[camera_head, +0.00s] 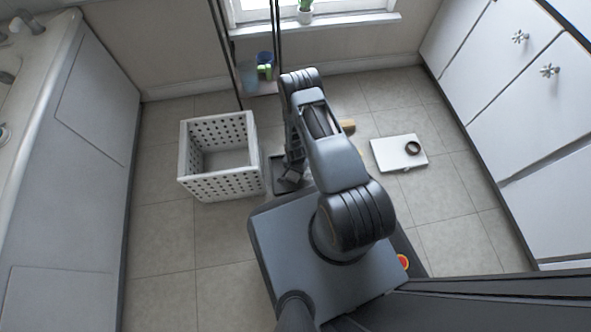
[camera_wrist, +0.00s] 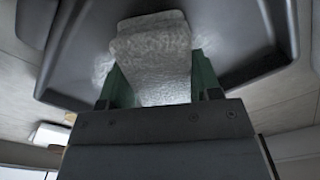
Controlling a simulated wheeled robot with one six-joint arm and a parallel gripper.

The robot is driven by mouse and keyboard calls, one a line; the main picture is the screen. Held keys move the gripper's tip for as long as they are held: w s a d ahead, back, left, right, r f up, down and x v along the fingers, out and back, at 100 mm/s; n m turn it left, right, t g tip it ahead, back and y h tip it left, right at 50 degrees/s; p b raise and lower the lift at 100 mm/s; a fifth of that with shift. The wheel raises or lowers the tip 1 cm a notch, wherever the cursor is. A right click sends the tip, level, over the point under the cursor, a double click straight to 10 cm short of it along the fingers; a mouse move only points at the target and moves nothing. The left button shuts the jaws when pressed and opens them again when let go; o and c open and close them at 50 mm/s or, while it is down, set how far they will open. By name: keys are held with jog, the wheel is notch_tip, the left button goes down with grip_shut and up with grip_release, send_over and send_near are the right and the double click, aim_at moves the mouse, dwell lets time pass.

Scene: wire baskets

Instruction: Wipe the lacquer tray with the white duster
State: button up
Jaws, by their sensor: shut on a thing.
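The white duster (camera_wrist: 155,55) is a pale, textured block between the green fingers of my gripper (camera_wrist: 157,75). My gripper is shut on it. The dark lacquer tray (camera_wrist: 238,30) lies behind the duster in the wrist view, with raised, sloping edges. The duster overlaps the tray's inner surface; whether it touches cannot be told for sure. Pale, hazy smears show on the tray beside the duster. In the head view the tray (camera_head: 277,164) lies on the floor right of the white basket, partly hidden by my arm. My gripper (camera_head: 290,177) is low over it there; the duster is hard to make out.
A white perforated basket (camera_head: 222,183) stands close left of the tray. A flat white board (camera_head: 390,153) with a dark ring (camera_head: 412,148) lies to the right. A tan object (camera_head: 347,126) is partly behind my arm.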

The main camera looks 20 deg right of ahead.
aim_at(308, 172)
jog(key=shift+f, duration=0.5)
dwell(0.9)
jog(key=shift+s+d, duration=0.2)
jog(key=shift+d, duration=0.7)
jog(key=shift+s+d, duration=0.15)
jog(key=shift+d, duration=0.7)
jog(key=shift+s+d, duration=0.2)
jog(key=shift+d, duration=0.7)
jog(key=shift+f, duration=0.3)
jog(key=shift+s+d, duration=0.25)
jog(key=shift+d, duration=1.1)
jog(key=shift+s+d, duration=0.25)
jog(key=shift+d, duration=1.05)
jog(key=shift+s+d, duration=0.2)
jog(key=shift+d, duration=0.7)
jog(key=shift+s+d, duration=0.15)
jog(key=shift+d, duration=0.7)
jog(key=shift+s+d, duration=0.2)
jog(key=shift+d, duration=0.7)
